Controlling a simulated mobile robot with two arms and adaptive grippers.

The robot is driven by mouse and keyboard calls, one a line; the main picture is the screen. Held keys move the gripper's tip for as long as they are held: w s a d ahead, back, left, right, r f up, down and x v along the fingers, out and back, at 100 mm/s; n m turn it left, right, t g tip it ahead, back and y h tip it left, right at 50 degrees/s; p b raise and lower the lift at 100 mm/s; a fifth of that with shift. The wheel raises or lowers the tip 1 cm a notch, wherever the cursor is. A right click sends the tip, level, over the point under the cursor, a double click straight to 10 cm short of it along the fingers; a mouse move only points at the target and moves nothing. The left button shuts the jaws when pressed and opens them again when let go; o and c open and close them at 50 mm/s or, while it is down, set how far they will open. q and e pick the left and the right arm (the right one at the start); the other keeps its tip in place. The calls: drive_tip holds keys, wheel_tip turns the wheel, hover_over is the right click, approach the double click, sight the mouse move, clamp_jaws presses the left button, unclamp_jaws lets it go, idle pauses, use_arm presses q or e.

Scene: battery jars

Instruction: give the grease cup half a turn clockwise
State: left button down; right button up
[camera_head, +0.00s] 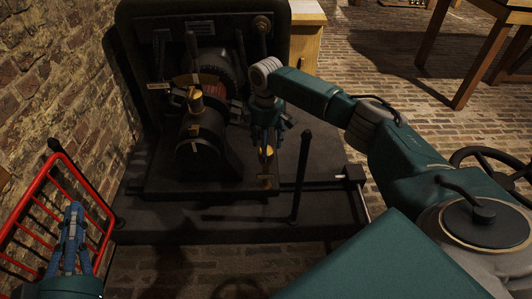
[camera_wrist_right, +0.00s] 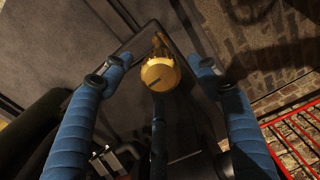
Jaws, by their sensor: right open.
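The grease cup (camera_wrist_right: 158,73) shows in the right wrist view as a round brass cap with a short dark mark on its face. In the head view a brass cup (camera_head: 266,151) stands on the dark machine base, partly hidden by my right gripper (camera_head: 267,138). In the wrist view the right gripper (camera_wrist_right: 160,64) is open, with one blue finger on each side of the cap and a gap on both sides. My left gripper (camera_head: 73,210) is at the lower left, over the red rack, away from the machine; whether its fingers are parted is unclear.
The dark machine (camera_head: 205,140) carries another brass fitting (camera_head: 195,101) left of my right gripper. A thin black lever (camera_head: 301,178) stands upright right of the cup. A red wire rack (camera_head: 40,190) is by the brick wall.

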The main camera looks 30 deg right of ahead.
drive_tip(key=shift+f+b, duration=0.65)
drive_tip(key=shift+f, duration=0.05)
drive_tip(key=shift+f+b, duration=0.5)
drive_tip(key=shift+b, duration=0.1)
use_arm(q)
drive_tip(key=s+r+t+h, duration=0.1)
drive_tip(key=s+r+t, duration=0.1)
drive_tip(key=r+t, duration=0.2)
drive_tip(key=s+r+t+h, duration=0.1)
drive_tip(key=s+r+t, duration=0.2)
drive_tip(key=r, duration=0.7)
drive_tip(key=shift+s+r+t, duration=0.15)
drive_tip(key=shift+s+t, duration=0.2)
drive_tip(key=shift+t, duration=0.05)
drive_tip(key=shift+d, duration=0.1)
use_arm(e)
drive_tip(key=c, duration=1.2)
